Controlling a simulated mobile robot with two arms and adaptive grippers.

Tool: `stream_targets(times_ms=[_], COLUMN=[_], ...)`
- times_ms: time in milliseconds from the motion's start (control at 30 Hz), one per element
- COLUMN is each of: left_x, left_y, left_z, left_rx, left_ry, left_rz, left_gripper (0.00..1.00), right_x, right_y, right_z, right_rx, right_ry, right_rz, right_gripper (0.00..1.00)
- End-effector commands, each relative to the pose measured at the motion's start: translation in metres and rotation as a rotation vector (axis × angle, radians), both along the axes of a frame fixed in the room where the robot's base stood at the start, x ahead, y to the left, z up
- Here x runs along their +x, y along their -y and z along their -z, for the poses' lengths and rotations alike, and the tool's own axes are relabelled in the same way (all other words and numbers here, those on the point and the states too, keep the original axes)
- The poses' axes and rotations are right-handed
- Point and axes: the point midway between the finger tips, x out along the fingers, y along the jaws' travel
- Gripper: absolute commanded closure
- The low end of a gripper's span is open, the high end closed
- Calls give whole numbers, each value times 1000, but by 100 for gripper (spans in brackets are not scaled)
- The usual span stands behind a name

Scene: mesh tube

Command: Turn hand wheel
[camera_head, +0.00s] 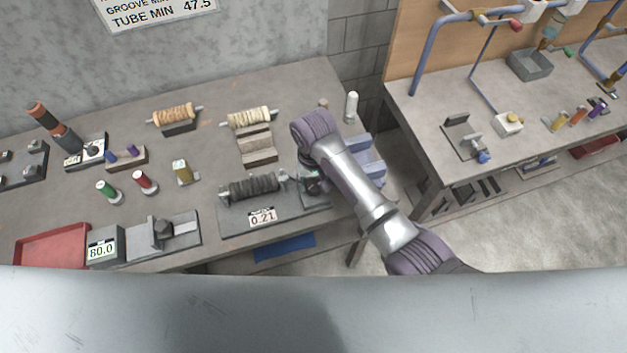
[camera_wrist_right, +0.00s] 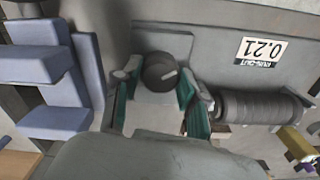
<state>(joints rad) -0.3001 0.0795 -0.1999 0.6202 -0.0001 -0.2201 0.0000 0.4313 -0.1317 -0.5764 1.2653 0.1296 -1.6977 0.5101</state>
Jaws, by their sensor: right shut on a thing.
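The hand wheel (camera_wrist_right: 160,72) is a round dark knob with a pale mark on its face, at the end of the run-out fixture. My right gripper (camera_wrist_right: 158,84) is shut on the hand wheel, with a teal-padded finger on each side of it. In the head view my right gripper (camera_head: 313,184) is at the fixture's right end, and my arm largely hides the wheel. The fixture's dark ribbed roller (camera_head: 252,187) lies left of the gripper, above a label reading 0.21 (camera_head: 262,217). My left gripper is in neither view.
Blue stepped blocks (camera_wrist_right: 60,75) stand close beside the gripper. Stacked pale blocks (camera_head: 257,145) and a beige roller (camera_head: 249,118) are behind the fixture. A red tray (camera_head: 50,248) lies at the bench's front left. A gap separates the right-hand bench (camera_head: 420,115).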

Motion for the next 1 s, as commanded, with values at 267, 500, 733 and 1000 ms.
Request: stream_targets(times_ms=[267, 500, 733, 1000], left_x=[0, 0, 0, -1], left_y=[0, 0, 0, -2], left_z=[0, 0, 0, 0], left_rx=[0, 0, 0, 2], left_ry=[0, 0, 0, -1], left_rz=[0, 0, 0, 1], left_gripper=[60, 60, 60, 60], right_x=[2, 2, 2, 1], right_y=[-1, -1, -1, 0], right_z=[-3, -3, -2, -1], right_rx=[2, 3, 2, 1], right_ry=[8, 8, 6, 3], right_rz=[33, 33, 32, 31], right_gripper=[93, 93, 33, 33])
